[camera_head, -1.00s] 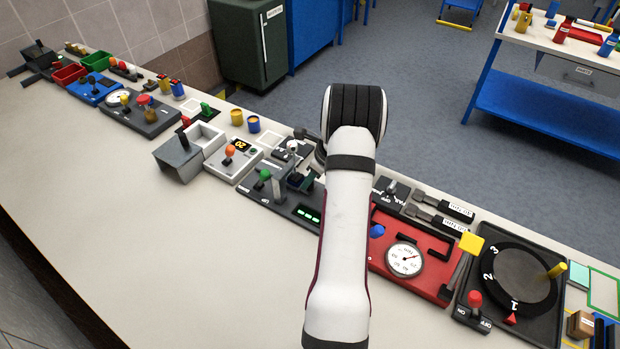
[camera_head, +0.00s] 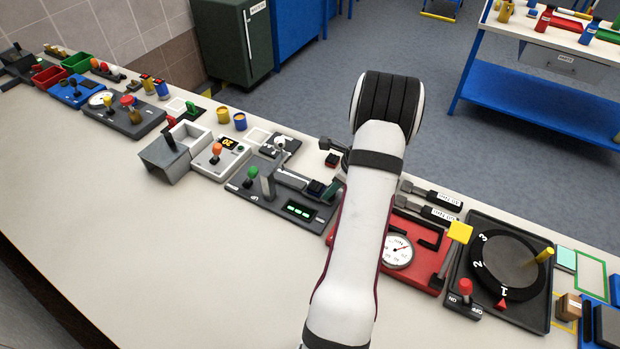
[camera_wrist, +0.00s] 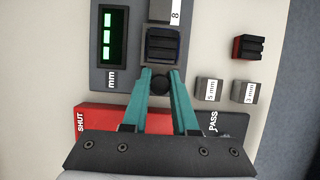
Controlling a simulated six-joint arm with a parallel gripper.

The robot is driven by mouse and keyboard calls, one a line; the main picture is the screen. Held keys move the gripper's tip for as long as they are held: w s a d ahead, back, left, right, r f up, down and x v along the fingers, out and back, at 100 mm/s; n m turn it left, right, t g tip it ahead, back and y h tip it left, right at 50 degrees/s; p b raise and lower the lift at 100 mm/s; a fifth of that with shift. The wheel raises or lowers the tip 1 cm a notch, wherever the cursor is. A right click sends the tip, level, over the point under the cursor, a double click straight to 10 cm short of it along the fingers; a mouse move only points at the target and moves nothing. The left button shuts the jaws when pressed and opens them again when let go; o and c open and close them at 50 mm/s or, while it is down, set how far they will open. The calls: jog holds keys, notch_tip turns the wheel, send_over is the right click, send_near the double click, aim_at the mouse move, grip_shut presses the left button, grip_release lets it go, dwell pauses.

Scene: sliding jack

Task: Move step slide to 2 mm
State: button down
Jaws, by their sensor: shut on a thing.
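The sliding jack's dark base plate (camera_head: 270,205) lies in mid-bench in the head view, with a green-lit display (camera_head: 299,210) and a green-knobbed lever (camera_head: 252,172). In the head view my arm hides most of the gripper.
Small grey blocks marked "5 mm" (camera_wrist: 209,90) and apparently "3 mm" (camera_wrist: 244,92) stand to the right in the wrist view, near a red-and-black block (camera_wrist: 248,48). A red gauge panel (camera_head: 400,262) adjoins the jack. The bench front is clear.

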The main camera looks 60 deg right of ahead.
jog(key=shift+s, duration=1.25)
jog(key=c, duration=0.7)
grip_release()
jog(key=v, duration=1.5)
jog(key=shift+s+r, duration=0.15)
jog(key=shift+r, duration=0.2)
notch_tip(320, 180, up, 8)
